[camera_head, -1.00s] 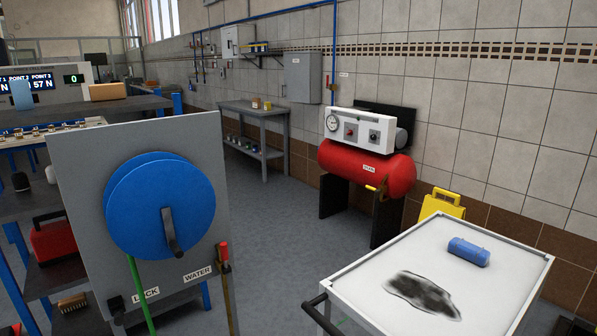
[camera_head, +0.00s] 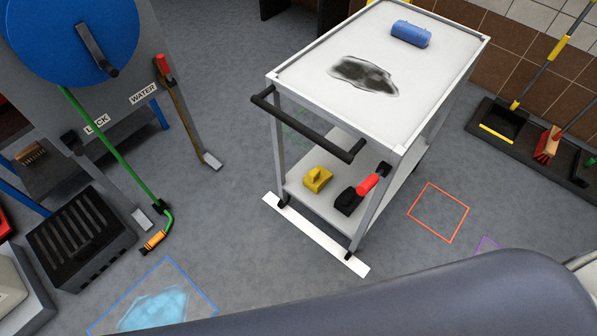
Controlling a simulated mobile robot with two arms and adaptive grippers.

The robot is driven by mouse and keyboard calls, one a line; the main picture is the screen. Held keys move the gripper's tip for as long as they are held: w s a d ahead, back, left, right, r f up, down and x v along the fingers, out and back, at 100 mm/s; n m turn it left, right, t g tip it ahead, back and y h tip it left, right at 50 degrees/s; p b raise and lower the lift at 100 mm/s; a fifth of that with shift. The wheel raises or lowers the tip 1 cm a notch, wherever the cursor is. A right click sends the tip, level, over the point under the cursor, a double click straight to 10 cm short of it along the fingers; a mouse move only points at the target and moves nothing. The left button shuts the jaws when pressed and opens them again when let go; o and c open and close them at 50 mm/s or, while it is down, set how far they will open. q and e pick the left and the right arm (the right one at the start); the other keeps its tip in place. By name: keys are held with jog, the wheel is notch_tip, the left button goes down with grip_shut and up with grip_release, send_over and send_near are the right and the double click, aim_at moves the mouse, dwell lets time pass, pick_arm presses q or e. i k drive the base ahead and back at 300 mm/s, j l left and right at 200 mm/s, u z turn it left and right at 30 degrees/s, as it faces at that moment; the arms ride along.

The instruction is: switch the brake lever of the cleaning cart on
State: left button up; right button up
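The white cleaning cart (camera_head: 315,73) stands in the upper middle of the head view, with a black push handle (camera_head: 305,125) on its near left side. A lever with a red grip (camera_head: 367,184) on a black base (camera_head: 348,200) sits at the near corner of its lower shelf and looks like the brake lever; it is tilted up to the right. Neither gripper shows in the view.
A yellow object (camera_head: 317,178) lies on the lower shelf. The hose reel panel (camera_head: 110,80), with another red-gripped lever (camera_head: 161,64), stands left. A black grate box (camera_head: 79,238) and a blue puddle (camera_head: 155,308) are at lower left. Floor around the cart's near side is fairly open.

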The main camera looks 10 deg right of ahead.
aim_at(383, 169)
jog(key=z, duration=1.05)
